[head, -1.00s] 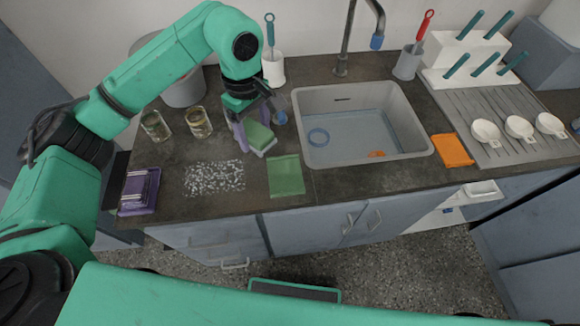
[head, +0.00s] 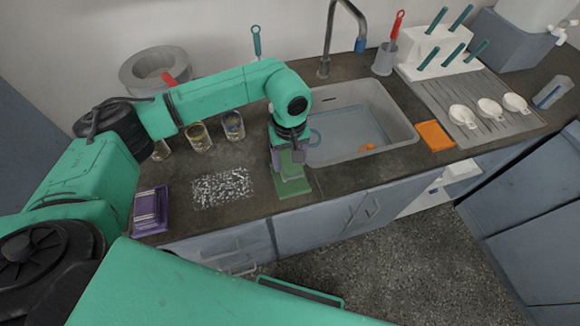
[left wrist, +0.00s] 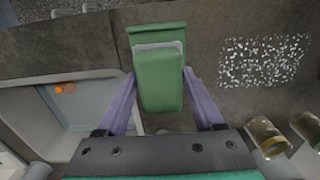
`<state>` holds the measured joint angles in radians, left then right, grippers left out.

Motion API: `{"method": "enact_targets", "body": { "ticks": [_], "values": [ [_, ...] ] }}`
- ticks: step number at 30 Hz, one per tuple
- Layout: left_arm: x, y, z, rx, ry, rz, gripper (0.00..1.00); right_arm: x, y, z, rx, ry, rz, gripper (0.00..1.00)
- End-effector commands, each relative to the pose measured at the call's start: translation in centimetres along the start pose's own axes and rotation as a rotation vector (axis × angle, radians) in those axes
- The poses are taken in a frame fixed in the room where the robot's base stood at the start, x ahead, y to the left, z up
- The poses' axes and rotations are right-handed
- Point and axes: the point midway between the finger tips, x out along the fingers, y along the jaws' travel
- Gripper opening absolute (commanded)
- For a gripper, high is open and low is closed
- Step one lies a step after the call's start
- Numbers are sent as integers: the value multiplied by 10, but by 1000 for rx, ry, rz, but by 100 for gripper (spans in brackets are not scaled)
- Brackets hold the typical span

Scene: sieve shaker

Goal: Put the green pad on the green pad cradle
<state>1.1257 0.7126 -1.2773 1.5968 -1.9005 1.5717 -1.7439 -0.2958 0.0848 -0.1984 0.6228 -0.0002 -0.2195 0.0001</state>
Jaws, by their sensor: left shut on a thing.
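The green pad (left wrist: 160,82), with a pale grey edge, is pinched between the two purple fingers of my left gripper (left wrist: 160,72) in the left wrist view. In the head view the pad (head: 290,168) shows just below my left gripper (head: 290,157). The flat green pad cradle (left wrist: 155,34) lies on the counter by the sink's left side. It also shows in the head view (head: 295,188), partly hidden by the pad and gripper. The pad overlaps part of the cradle in both views. I cannot tell whether they touch. My right gripper is out of view.
The sink (head: 365,120) is just right of the cradle. White granules (head: 222,187) lie to its left, with a purple holder (head: 150,210) beyond them. Several glass jars stand behind, including one jar (head: 198,138). An orange mat (head: 435,135) lies right of the sink.

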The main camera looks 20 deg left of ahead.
Motion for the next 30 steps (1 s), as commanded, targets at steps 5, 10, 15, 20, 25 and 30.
{"method": "enact_targets", "body": {
  "ticks": [5,10,15,20,25,30],
  "values": [
    [28,0,0,-1,-1,-2,17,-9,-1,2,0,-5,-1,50],
    [54,0,0,-2,0,1,17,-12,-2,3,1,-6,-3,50],
    [56,1,-1,-1,1,2,17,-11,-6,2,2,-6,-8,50],
    [60,0,-1,-1,1,1,17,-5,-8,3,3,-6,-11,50],
    [58,0,-1,-2,1,1,99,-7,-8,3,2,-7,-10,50],
    [58,0,-1,-1,1,1,99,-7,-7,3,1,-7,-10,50]
  ]
}}
